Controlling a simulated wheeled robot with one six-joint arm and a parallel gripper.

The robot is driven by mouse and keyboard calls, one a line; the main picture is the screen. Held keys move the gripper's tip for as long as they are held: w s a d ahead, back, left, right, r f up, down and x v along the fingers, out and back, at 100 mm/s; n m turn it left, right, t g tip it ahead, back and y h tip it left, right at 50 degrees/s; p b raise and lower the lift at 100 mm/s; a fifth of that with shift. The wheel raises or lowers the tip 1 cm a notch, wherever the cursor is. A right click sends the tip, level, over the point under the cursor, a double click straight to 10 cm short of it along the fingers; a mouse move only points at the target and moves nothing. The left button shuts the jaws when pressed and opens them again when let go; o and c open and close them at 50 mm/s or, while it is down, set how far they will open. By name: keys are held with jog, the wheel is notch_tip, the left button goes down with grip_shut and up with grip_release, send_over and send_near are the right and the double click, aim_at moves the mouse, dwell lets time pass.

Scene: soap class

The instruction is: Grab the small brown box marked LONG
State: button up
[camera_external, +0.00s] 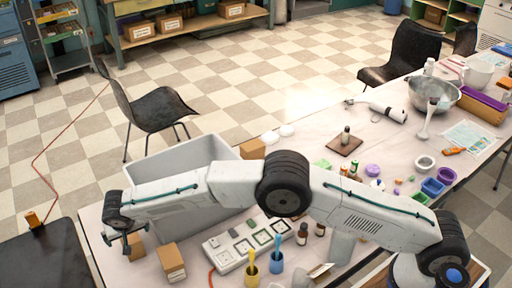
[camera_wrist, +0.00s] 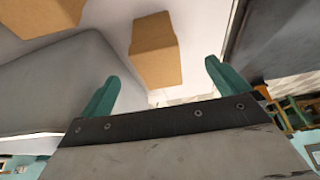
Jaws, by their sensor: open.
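Two small brown boxes stand at the near left of the table in the external view: one (camera_external: 135,248) under my gripper (camera_external: 126,236) and partly hidden by it, and one (camera_external: 172,264) just right of it with a pale label. A third brown box (camera_external: 252,149) is behind my arm. I cannot read LONG on any of them. In the wrist view my gripper (camera_wrist: 162,72) is open with teal fingers. One brown box (camera_wrist: 154,48) shows beyond and between the fingertips, apart from them. Another brown box (camera_wrist: 40,16) is at the upper left.
A grey tub (camera_external: 170,160) stands behind my gripper, its wall filling the left of the wrist view (camera_wrist: 60,85). A dark tabletop (camera_external: 45,262) is at the left, beyond the table edge.

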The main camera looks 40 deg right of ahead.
notch_tip(320, 180, up, 11)
jog(key=w+d+f+y, duration=0.2)
jog(key=w+d, duration=0.7)
jog(key=d, duration=0.1)
jog(key=r+t+h, duration=0.2)
jog(key=t, duration=0.7)
send_over(253, 145)
jog(key=s, duration=0.3)
notch_tip(253, 145, down, 14)
jog(key=shift+w+a+r, duration=0.1)
jog(key=shift+w+r, duration=0.05)
jog(key=shift+r, duration=0.05)
jog(key=shift+w+f, duration=0.15)
jog(key=shift+f, duration=0.1)
jog(key=shift+x, duration=2.3)
